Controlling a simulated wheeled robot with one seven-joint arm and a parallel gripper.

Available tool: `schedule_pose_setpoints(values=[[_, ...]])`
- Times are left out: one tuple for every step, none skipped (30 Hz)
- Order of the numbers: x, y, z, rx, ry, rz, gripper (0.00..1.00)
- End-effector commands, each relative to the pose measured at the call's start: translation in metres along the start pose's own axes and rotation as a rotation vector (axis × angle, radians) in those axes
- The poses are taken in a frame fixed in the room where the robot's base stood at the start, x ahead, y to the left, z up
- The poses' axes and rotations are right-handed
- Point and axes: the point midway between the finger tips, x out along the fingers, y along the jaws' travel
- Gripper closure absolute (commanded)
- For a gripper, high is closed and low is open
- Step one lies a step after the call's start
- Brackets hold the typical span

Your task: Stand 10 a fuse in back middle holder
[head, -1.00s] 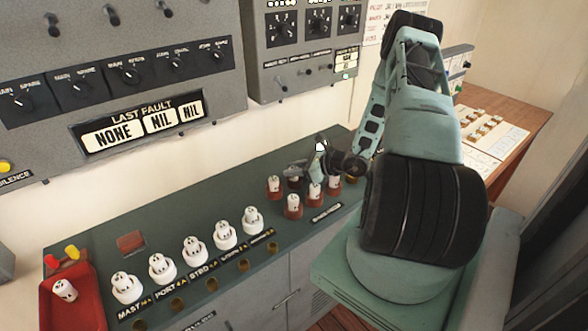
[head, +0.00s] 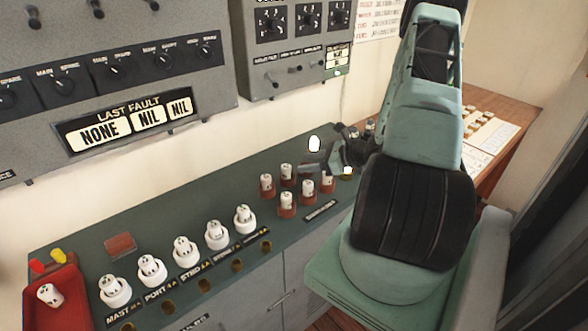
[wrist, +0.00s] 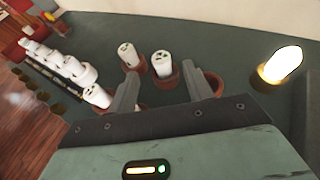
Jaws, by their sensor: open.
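Brown holders stand in two rows on the green counter. The back middle holder (head: 288,182) bears an upright white fuse (head: 287,171); its rating is too small to read. White fuses also stand in the back left holder (head: 266,192) and in the front holders (head: 287,212). My gripper (head: 318,165) is just right of the back row, open and empty. In the wrist view, two fuses (wrist: 130,55) (wrist: 163,64) stand beyond my open fingers (wrist: 161,73). Another fuse (wrist: 98,96) is left of the left finger. A brown holder (wrist: 218,82) is partly hidden by the right finger.
A row of white fuse carriers (head: 184,251) with brass sockets (head: 205,285) runs left. A red tray (head: 65,295) holds a white fuse (head: 49,294) at far left. A glowing lamp (wrist: 285,62) stands right of my fingers. Grey panels (head: 110,75) hang behind.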

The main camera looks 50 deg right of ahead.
Motion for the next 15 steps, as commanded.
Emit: schedule_pose_setpoints(values=[[-0.009, -0.001, -0.003, 0.0, 0.0, -0.004, 0.49], [-0.014, -0.001, -0.002, -0.001, 0.0, -0.003, 0.49], [-0.02, -0.001, -0.002, -0.002, -0.001, -0.002, 0.49], [-0.024, -0.001, -0.002, -0.001, -0.001, -0.002, 0.49], [-0.028, -0.001, -0.001, -0.001, 0.0, -0.002, 0.49], [-0.031, 0.0, -0.001, 0.0, 0.0, -0.001, 0.49], [-0.034, 0.0, -0.001, 0.0, 0.0, -0.001, 0.49], [-0.035, 0.0, -0.001, 0.001, 0.0, -0.001, 0.49], [-0.037, 0.0, 0.0, 0.0, -0.001, 0.0, 0.49], [-0.038, 0.0, 0.0, 0.0, -0.001, 0.001, 0.49], [-0.039, 0.0, 0.0, 0.0, -0.001, 0.001, 0.49], [-0.04, 0.001, 0.0, 0.0, -0.001, 0.001, 0.49], [-0.04, 0.001, 0.001, 0.0, -0.001, 0.002, 0.49], [-0.039, 0.001, 0.001, -0.002, -0.001, 0.004, 0.49], [-0.037, 0.003, 0.004, -0.009, 0.0, 0.014, 0.49]])
